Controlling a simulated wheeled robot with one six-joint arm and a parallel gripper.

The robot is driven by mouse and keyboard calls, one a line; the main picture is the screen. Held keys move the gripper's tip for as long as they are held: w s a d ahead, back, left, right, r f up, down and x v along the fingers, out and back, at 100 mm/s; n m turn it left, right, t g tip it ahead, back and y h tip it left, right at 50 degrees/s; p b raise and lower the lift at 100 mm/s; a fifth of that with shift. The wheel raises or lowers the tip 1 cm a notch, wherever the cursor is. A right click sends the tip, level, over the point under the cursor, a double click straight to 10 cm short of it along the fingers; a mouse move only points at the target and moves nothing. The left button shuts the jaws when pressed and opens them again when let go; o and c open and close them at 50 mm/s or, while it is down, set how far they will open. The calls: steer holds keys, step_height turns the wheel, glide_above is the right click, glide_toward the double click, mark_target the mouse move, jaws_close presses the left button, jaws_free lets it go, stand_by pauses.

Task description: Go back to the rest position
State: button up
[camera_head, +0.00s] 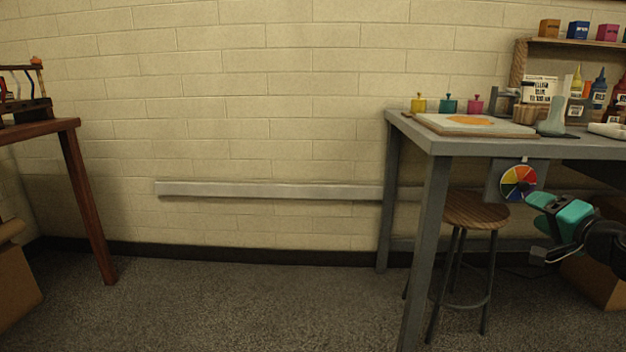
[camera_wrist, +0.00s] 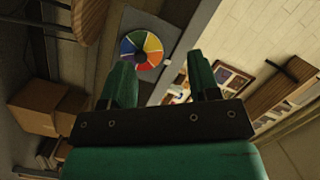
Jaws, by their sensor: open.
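My gripper (camera_head: 541,228) shows at the right of the head view, in front of the grey table and below the level of its top. It is teal and points left. In the wrist view its two green fingers (camera_wrist: 160,80) stand apart with nothing between them. A colour wheel (camera_head: 518,183) hangs on the table's front, just above and behind my gripper in the head view. The wheel also shows beyond the fingers in the wrist view (camera_wrist: 141,51).
The grey table (camera_head: 455,146) bears a board with an orange patch (camera_head: 471,123), small coloured bottles and a shelf. A wooden stool (camera_head: 475,210) stands under it. A cardboard box (camera_head: 597,282) is on the floor. A brown table (camera_head: 40,130) stands left. The floor between the tables is clear.

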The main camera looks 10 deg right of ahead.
steer(key=a+r+n+g+y, duration=0.1)
steer(key=a+n+g+y, duration=0.35)
steer(key=a, duration=0.95)
steer(key=a+r+n+g+y, duration=0.1)
steer(key=a+n+g+y, duration=0.4)
steer(key=a, duration=0.9)
steer(key=s+a+n+g, duration=0.3)
steer(key=s+a+n, duration=0.2)
steer(key=s+a, duration=0.35)
steer(key=s+a+f+n+g+h, duration=0.1)
steer(key=s+a+n+g+h, duration=0.1)
steer(key=s, duration=0.5)
steer(key=s+a+n+g+h, duration=0.2)
steer(key=s+a+g+h, duration=0.1)
steer(key=s, duration=0.3)
step_height(320, 180, up, 32)
steer(key=s+p, duration=0.1)
steer(key=p, duration=3.1)
steer(key=shift+s+d+r+p, duration=0.2)
steer(key=shift+d+r+p, duration=0.05)
steer(key=shift+p, duration=0.05)
